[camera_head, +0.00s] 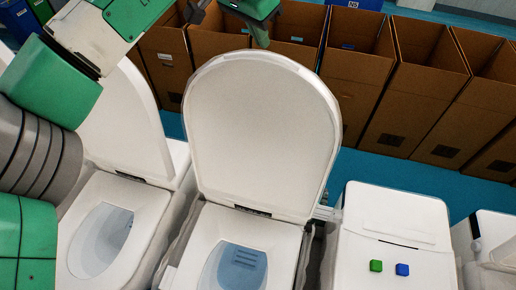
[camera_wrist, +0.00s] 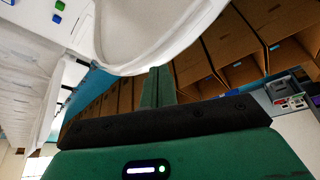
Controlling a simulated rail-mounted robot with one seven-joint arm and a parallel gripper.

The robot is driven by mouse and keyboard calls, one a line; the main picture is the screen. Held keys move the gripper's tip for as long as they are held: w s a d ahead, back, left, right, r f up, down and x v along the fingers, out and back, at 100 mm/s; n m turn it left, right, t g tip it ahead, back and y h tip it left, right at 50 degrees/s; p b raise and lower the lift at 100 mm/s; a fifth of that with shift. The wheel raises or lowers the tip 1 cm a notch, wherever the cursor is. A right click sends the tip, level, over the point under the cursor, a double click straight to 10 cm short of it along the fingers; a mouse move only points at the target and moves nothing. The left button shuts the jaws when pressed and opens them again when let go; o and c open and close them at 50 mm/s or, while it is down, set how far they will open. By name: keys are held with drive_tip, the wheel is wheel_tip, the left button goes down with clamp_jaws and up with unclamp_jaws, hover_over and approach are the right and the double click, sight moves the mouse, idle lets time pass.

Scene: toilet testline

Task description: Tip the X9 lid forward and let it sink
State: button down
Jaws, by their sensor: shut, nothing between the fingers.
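A white toilet lid (camera_head: 262,135) stands raised in the middle of the head view, hinged behind an open bowl (camera_head: 236,266). No X9 label is legible, so I cannot confirm its name. My gripper (camera_head: 261,38) is at the lid's top edge, partly hidden on its far side. In the wrist view the gripper's green fingers (camera_wrist: 157,84) are together and empty, with tips close to the rim of a white lid (camera_wrist: 150,40). I cannot tell whether they touch it.
Another toilet with a raised lid (camera_head: 122,125) stands at left. A closed white unit (camera_head: 392,235) at right carries a green button (camera_head: 376,266) and a blue button (camera_head: 402,269). Open cardboard boxes (camera_head: 365,85) line the back, with a strip of blue floor (camera_head: 385,172) before them.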

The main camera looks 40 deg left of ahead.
drive_tip(key=shift+f, duration=0.6)
idle(0.4)
drive_tip(key=shift+b, duration=0.3)
drive_tip(key=shift+s+d+f, duration=0.1)
drive_tip(key=s+d+b, duration=0.5)
drive_tip(key=s+b, duration=0.2)
drive_tip(key=s, duration=0.3)
drive_tip(key=shift+s+d, duration=0.2)
drive_tip(key=shift+d, duration=0.05)
idle(1.5)
wheel_tip(320, 180, up, 10)
drive_tip(key=p, duration=0.8)
drive_tip(key=shift+p, duration=0.4)
drive_tip(key=shift+w, duration=0.1)
idle(2.0)
